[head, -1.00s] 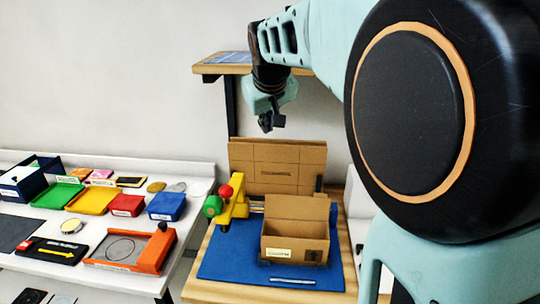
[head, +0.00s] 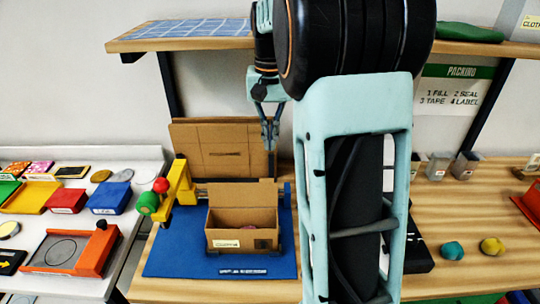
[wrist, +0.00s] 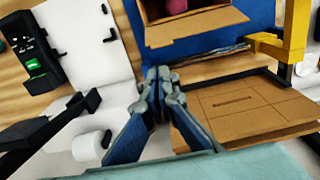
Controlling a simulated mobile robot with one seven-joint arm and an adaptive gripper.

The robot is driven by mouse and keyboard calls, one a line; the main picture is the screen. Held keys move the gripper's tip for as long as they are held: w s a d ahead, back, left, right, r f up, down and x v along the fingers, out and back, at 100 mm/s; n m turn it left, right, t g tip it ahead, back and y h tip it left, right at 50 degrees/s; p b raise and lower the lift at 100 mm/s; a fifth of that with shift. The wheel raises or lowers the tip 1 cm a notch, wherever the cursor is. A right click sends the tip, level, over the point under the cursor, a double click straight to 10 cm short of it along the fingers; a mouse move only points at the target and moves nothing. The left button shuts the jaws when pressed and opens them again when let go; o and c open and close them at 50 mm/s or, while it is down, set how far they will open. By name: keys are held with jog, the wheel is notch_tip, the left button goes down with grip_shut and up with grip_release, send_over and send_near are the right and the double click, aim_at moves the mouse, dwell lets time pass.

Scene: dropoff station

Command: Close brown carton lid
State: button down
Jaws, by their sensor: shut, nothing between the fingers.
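The brown carton (head: 243,238) stands upright on a blue mat (head: 180,258). Its lid (head: 241,193) is open and stands up at the carton's back edge. A pinkish-red item (wrist: 176,6) lies inside the carton. My gripper (head: 270,146) is shut and empty, above and behind the lid, pointing down. In the wrist view my gripper (wrist: 158,76) shows its fingertips together, apart from the lid (wrist: 195,32).
A flat brown cardboard piece (head: 220,148) leans upright behind the mat. A yellow tool with red and green knobs (head: 180,183) stands left of the carton. A shelf (head: 190,43) runs above. The wooden table (head: 450,210) is partly clear at right.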

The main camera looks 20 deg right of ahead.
notch_tip(320, 180, down, 10)
jog(key=shift+r, duration=0.2)
jog(key=shift+a, duration=0.1)
dwell(0.5)
